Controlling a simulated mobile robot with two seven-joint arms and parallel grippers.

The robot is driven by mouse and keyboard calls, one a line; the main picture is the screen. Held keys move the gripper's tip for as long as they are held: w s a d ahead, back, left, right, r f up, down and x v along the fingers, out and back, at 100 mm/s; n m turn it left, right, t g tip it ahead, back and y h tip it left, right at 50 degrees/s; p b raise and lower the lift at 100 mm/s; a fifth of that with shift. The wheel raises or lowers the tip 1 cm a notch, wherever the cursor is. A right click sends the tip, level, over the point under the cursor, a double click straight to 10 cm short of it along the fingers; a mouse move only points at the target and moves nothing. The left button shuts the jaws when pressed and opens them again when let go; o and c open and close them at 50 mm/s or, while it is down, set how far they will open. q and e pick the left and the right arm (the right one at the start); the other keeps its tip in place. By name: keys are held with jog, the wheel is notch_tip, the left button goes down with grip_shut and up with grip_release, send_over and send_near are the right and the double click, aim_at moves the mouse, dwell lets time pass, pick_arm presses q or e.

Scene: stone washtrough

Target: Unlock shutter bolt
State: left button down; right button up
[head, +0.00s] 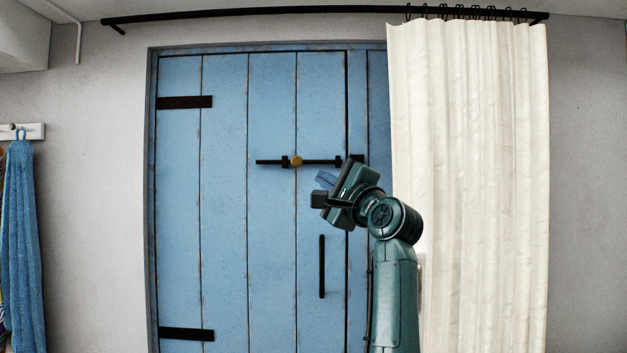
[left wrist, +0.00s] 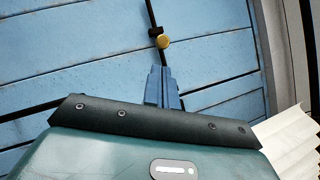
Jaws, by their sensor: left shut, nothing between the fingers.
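The shutter bolt is a thin black horizontal rod (head: 270,162) with a round brass knob (head: 296,161) on the blue shutter (head: 225,230). Its right end lies near a dark keeper (head: 357,159) at the shutter's edge; I cannot tell whether it enters it. My left gripper (head: 325,180) is just below and right of the knob, with its blue fingers shut and empty. In the left wrist view the shut fingers (left wrist: 163,82) point towards the knob (left wrist: 163,41), with a visible gap in the picture. My right gripper is not in view.
A black vertical handle (head: 322,266) is below the bolt. A cream curtain (head: 470,190) hangs at the right from a black rail (head: 250,11). Black hinge straps (head: 186,102) are on the shutter's left side. A blue towel (head: 20,230) hangs at the far left.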

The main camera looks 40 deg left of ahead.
pick_arm(q)
jog(key=b+v, duration=0.1)
jog(key=v, duration=0.4)
jog(key=shift+s+d+f, duration=0.1)
jog(key=shift+s+d, duration=0.1)
jog(key=shift+d, duration=0.15)
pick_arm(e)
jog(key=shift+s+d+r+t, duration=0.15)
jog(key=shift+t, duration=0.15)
